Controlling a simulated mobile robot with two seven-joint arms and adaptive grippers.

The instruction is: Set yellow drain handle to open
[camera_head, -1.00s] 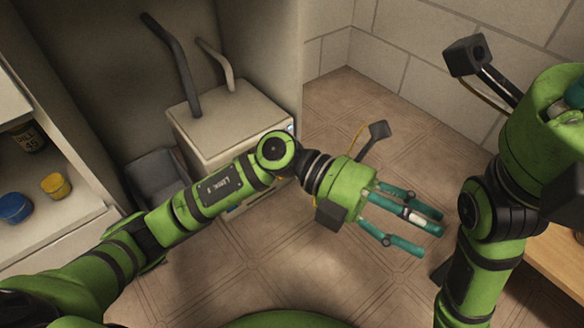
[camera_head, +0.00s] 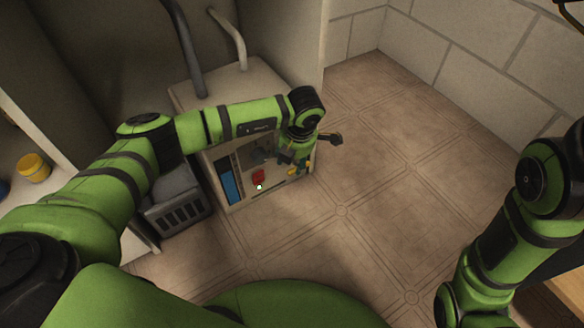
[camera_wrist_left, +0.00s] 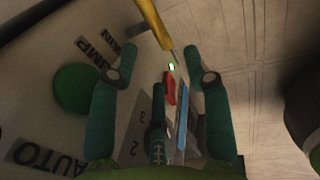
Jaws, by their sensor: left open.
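The yellow drain handle (camera_wrist_left: 153,25) is a slim bar at the top of the left wrist view, its tip ending just beyond the gap between my fingers. In the head view a small yellow part (camera_head: 292,170) shows at the front of the off-white unit (camera_head: 240,82), partly hidden by my gripper. My left gripper (camera_head: 283,157) is open at that panel; in the left wrist view its fingers (camera_wrist_left: 162,90) are spread, with nothing between the tips that I can see gripped. Contact with the handle cannot be told. My right gripper is out of view.
The panel has a red part (camera_head: 258,177), a blue strip (camera_head: 231,181) and a green knob (camera_wrist_left: 75,88). Pipes (camera_head: 183,45) rise from the unit. A grey slotted crate (camera_head: 180,213) stands left of it. Tiled floor (camera_head: 385,160) to the right is clear.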

